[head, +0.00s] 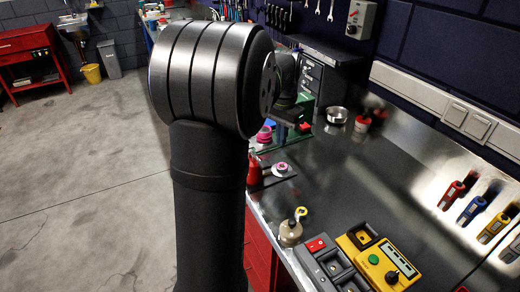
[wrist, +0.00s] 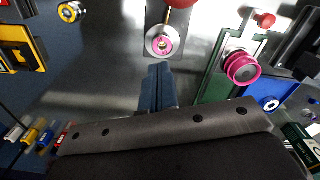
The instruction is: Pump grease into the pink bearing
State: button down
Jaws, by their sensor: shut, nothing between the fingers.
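My gripper (wrist: 157,68) shows in the wrist view with its two dark blue fingers together and nothing between them. Just past the fingertips in that view is a pale ring with a pink centre (wrist: 163,43) on a grey plate (wrist: 153,15); it looks like the pink bearing. In the head view this ring (head: 281,167) lies on the bench beside a red upright body (head: 254,171), perhaps the grease pump. A red rounded part (wrist: 182,3) is cut off at the wrist view's top edge. I cannot tell whether the fingertips touch anything.
A larger magenta ring (wrist: 242,67) sits on a green fixture (wrist: 216,85), right of my fingers. A yellow control box (head: 380,262) and a brass-coloured pot (head: 290,233) stand at the bench's near end. The bench middle (head: 345,185) is clear.

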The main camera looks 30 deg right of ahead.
jog(key=s+a+r+n, duration=0.1)
jog(key=a+r+n, duration=0.35)
jog(key=n, duration=0.85)
notch_tip(320, 180, up, 10)
jog(key=n+g, duration=0.1)
jog(key=n, duration=1.8)
send_over(265, 164)
jog(key=w, duration=0.2)
jog(key=shift+r, duration=0.1)
jog(key=f, duration=0.4)
jog(key=s+f, duration=0.1)
jog(key=f, duration=0.9)
jog(key=shift+s, duration=0.3)
